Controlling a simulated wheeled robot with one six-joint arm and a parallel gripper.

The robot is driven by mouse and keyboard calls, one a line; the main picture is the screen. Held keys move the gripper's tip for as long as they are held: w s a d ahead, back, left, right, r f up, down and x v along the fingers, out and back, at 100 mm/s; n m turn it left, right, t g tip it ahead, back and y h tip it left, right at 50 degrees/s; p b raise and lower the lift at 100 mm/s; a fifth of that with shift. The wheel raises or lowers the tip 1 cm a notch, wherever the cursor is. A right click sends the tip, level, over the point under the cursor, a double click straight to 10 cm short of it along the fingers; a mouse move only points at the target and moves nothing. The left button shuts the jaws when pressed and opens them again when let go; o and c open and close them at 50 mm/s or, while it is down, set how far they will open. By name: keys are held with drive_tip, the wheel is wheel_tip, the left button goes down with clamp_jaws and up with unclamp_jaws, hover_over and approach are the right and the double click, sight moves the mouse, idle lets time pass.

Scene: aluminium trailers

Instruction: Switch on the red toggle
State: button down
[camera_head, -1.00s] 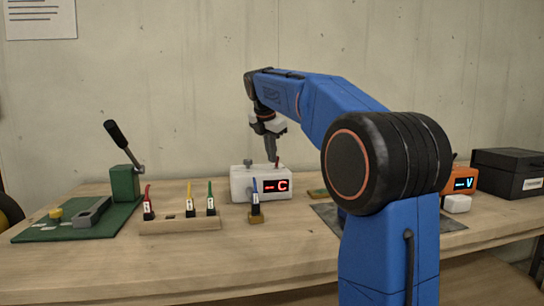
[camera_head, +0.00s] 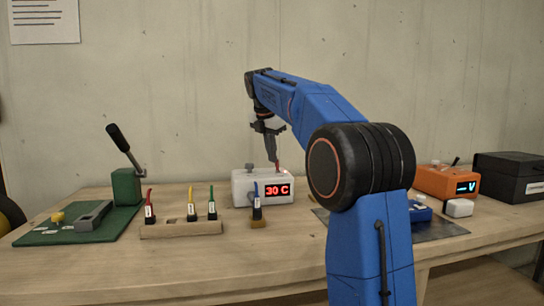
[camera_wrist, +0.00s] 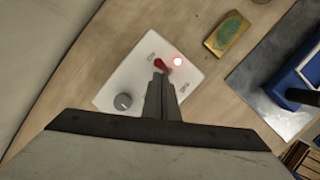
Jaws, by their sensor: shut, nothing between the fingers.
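The white box (camera_head: 243,188) stands on the bench with a red display (camera_head: 277,190) reading "30 C". The red toggle (camera_wrist: 160,64) is on its top, its lever leaning toward the marking at upper left in the wrist view. It shows small in the head view (camera_head: 280,169). A round indicator (camera_wrist: 178,61) beside it glows white and red. My gripper (camera_wrist: 158,82) is shut and empty, pointing down, its tips right at the toggle's lever; whether they touch I cannot tell. It also shows in the head view (camera_head: 275,160).
A grey knob (camera_wrist: 123,101) is on the same box top. An orange box (camera_head: 440,180) stands at right.

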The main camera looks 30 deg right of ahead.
drive_tip(key=shift+r, duration=0.65)
drive_tip(key=shift+s+a+r, duration=0.1)
drive_tip(key=shift+s+a, duration=0.05)
drive_tip(key=shift+a, duration=0.4)
drive_tip(key=a, duration=0.3)
drive_tip(key=shift+s+r, duration=0.35)
drive_tip(key=shift+s, duration=0.05)
drive_tip(key=w+r, duration=0.3)
drive_tip(key=r, duration=0.6)
drive_tip(key=shift+w+a+r, duration=0.15)
drive_tip(key=shift+w+a, duration=0.05)
drive_tip(key=shift+a, duration=0.2)
